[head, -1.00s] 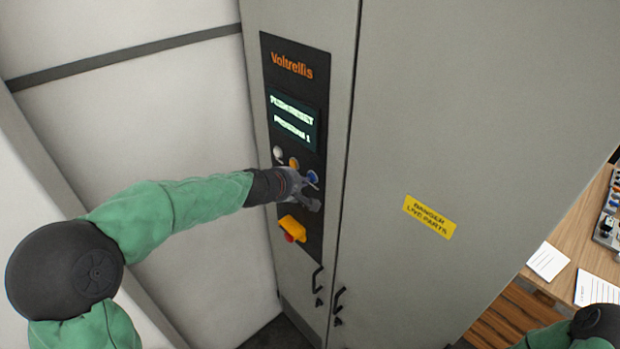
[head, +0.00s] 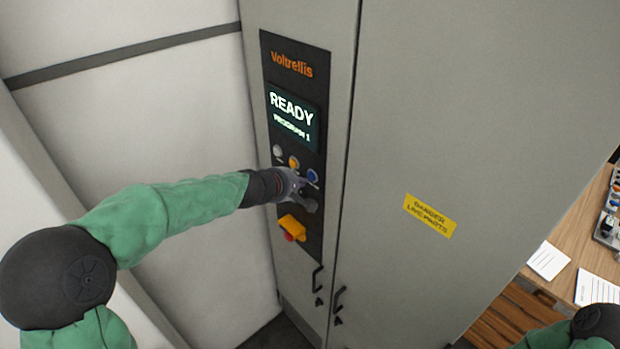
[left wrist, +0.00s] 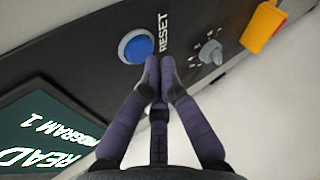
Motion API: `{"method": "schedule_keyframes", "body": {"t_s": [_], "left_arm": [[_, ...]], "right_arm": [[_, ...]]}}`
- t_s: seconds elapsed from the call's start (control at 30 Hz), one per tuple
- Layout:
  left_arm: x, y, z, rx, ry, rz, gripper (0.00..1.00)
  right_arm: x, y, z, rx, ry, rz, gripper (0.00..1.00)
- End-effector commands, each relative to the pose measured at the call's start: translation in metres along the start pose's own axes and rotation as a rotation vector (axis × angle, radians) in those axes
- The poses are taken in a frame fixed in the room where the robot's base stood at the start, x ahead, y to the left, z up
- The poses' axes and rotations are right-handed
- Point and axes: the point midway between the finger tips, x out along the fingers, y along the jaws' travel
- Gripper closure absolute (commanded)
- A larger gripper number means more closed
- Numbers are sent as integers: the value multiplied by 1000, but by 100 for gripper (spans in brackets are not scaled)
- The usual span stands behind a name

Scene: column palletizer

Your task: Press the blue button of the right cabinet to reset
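The grey cabinet (head: 450,120) has a black control panel marked Voltrellis. Its blue button (head: 313,175) is at the right end of a row with a white and a yellow button. The screen (head: 292,117) reads READY, PROGRAM 1. My left gripper (head: 303,188) is at the panel just below the blue button. In the left wrist view, its fingertips (left wrist: 158,72) are together and empty, beside the blue button (left wrist: 137,46) and near the RESET label. I cannot tell whether they touch the panel. My right gripper is out of view.
A rotary knob (left wrist: 210,52) and a yellow switch with red (head: 292,227) sit lower on the panel. Black door handles (head: 338,302) stick out below. A pale wall stands left. A wooden desk (head: 570,250) with papers is at the right.

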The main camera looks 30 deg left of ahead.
Motion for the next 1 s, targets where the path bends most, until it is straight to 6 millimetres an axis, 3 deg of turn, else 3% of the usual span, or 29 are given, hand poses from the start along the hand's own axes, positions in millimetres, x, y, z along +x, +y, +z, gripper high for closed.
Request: {"method": "schedule_keyframes", "body": {"t_s": [0.43, 1.0], "left_arm": [[-5, -3, -3, 0, 2, 1, 100], [-40, -22, -22, 0, 1, 1, 100]], "right_arm": [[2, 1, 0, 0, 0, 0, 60], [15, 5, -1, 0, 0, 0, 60]]}}
